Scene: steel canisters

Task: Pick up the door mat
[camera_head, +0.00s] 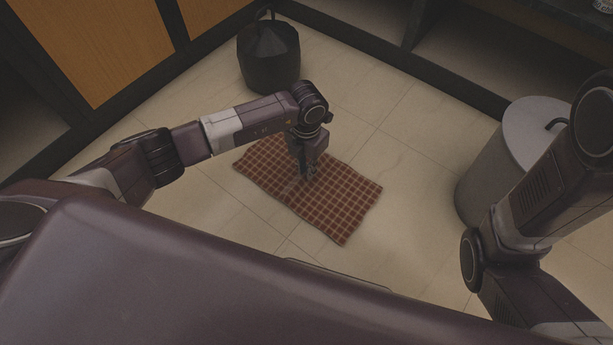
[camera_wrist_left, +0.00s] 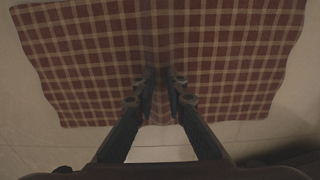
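The door mat (camera_head: 341,207) is a red-brown cloth with a pale checked grid, spread on the tiled floor in the head view. My left gripper (camera_head: 308,174) points down at the middle of the mat. In the left wrist view, the mat (camera_wrist_left: 80,50) fills the upper part and has a raised crease down its middle. The left gripper's fingertips (camera_wrist_left: 161,82) are close together on either side of this crease, pinching it. The outer parts of the mat look low, at or near the floor. My right arm shows at the right of the head view, but its gripper is out of view.
A grey steel canister (camera_head: 492,165) with a lid stands to the right, close to my right arm. Wooden cabinets (camera_head: 95,45) line the back left. Bare tiles surround the mat.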

